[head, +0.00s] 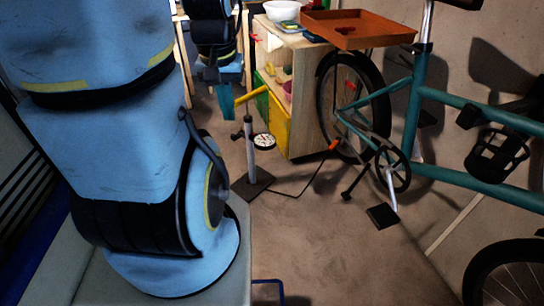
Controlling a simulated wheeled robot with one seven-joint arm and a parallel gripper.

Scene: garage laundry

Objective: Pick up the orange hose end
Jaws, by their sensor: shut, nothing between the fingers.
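The orange hose end (334,145) is small and sits low by the bicycle's rear wheel. A thin black hose (305,186) runs from it across the floor to the foot of the floor pump (250,150). The pump stands upright, with a yellow handle and a round white gauge. My gripper (226,114) points down at the upper middle left, just left of the pump handle in the picture. It is shut and empty, well to the left of the hose end. Whether it touches the handle is unclear.
The bicycle (409,120) stands on the right, its pedal and crank near the hose. The floor in front is mostly clear.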

